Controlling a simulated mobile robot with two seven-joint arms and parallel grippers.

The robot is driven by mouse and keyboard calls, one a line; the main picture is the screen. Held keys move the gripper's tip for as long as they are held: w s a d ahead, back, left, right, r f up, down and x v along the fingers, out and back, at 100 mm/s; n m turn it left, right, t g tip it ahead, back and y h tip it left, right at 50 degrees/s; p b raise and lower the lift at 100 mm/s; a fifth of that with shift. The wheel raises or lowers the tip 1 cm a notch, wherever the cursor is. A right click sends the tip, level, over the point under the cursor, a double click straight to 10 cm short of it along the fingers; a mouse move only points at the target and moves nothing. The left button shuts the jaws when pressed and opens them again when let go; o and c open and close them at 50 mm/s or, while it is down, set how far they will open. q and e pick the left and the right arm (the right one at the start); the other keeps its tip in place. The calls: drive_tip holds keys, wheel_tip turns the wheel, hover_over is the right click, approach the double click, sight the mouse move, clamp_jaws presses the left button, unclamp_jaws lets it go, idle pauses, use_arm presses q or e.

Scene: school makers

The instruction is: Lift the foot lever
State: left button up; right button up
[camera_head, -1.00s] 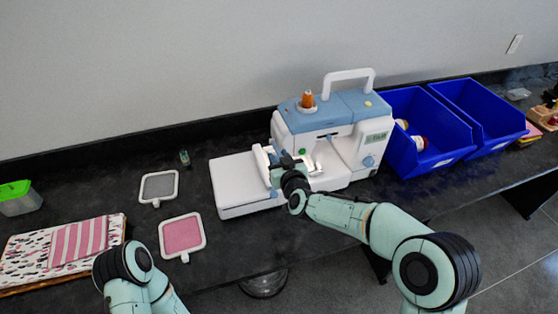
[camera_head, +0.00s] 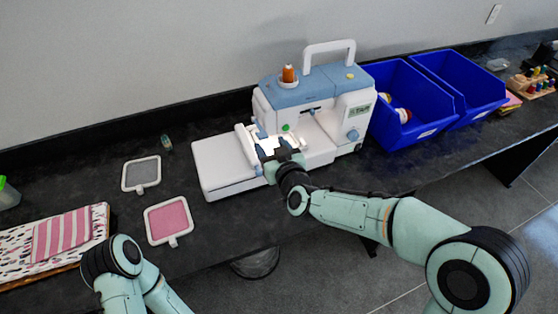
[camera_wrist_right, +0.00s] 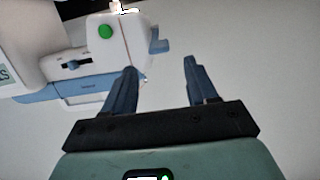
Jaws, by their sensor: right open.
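The white and blue sewing machine (camera_head: 335,115) stands on the dark table in the head view. Its head with a green button also shows in the right wrist view (camera_wrist_right: 122,50). A small blue-grey lever (camera_wrist_right: 158,45) sticks out from the side of that head; it looks like the foot lever. My right gripper (camera_head: 272,147) is at the machine's needle side, above the white bed. In the right wrist view, its two fingers (camera_wrist_right: 163,78) are apart with nothing between them. The lever lies just beyond the fingertips. My left gripper is out of view; only part of that arm shows.
Two blue bins (camera_head: 412,104) (camera_head: 468,88) stand right of the machine. A grey framed piece (camera_head: 141,173), a pink framed piece (camera_head: 167,219) and folded patterned cloth (camera_head: 70,238) lie to the left. The table's front edge runs below my right forearm.

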drive_tip(key=shift+b+v, duration=0.3)
drive_tip(key=shift+v, duration=2.5)
